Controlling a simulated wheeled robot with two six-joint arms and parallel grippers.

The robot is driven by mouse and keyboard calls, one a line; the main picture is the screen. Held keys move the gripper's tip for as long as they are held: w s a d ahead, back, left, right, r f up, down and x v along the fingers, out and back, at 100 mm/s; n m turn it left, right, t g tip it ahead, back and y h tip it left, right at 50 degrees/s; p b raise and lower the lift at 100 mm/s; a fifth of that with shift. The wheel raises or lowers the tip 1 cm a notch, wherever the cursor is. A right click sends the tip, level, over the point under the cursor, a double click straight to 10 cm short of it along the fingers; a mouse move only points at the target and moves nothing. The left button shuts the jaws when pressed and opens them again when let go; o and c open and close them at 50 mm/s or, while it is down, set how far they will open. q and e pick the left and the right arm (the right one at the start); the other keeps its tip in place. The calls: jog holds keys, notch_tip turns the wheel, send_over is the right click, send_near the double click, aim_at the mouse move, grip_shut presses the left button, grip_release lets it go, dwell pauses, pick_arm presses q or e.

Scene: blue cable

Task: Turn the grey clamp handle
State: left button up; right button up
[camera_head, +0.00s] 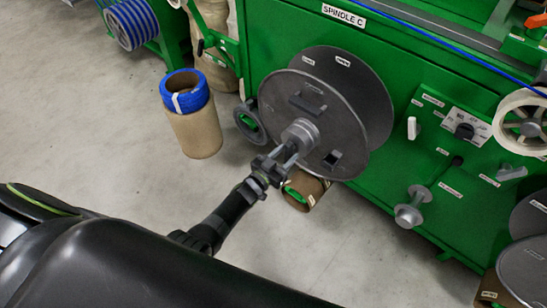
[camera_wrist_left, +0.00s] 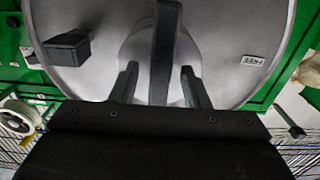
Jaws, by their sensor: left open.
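The grey clamp handle (camera_wrist_left: 165,50) is a dark bar in front of the round pale hub of a grey reel in the left wrist view. It runs upright in that picture, between the two fingers of my left gripper (camera_wrist_left: 160,88). The fingers stand apart on either side of the bar, with a visible gap on each side. In the head view my left gripper (camera_head: 281,157) reaches up to the hub (camera_head: 301,133) of the reel (camera_head: 285,105); the handle is hard to make out there. My right gripper is not in view.
The reel is mounted on a green machine (camera_head: 400,130) labelled SPINDLE C. Grey floor is clear at the left.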

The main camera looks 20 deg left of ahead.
pick_arm(q)
jog(key=p+v, duration=0.2)
jog(key=v, duration=1.5)
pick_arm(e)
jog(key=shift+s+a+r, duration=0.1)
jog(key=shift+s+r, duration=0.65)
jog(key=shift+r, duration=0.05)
pick_arm(q)
jog(key=shift+s, duration=0.1)
jog(key=s+a+f+n+g+y+p, duration=0.2)
jog(key=s+a+f+g+y, duration=0.15)
jog(key=s+f, duration=0.45)
jog(key=s+a+f+n+g+y+p, duration=0.25)
jog(key=s+a+f+g, duration=0.2)
jog(key=s+f, duration=0.3)
jog(key=s+f+g, duration=0.3)
jog(key=s+g, duration=0.1)
jog(key=s, duration=0.5)
jog(key=s+f+g+y+p, duration=0.1)
jog(key=s+f+g, duration=0.2)
jog(key=s, duration=0.7)
jog(key=shift+s+a+f+g, duration=0.15)
jog(key=shift+a+f+g, duration=0.15)
jog(key=shift+f+g, duration=0.15)
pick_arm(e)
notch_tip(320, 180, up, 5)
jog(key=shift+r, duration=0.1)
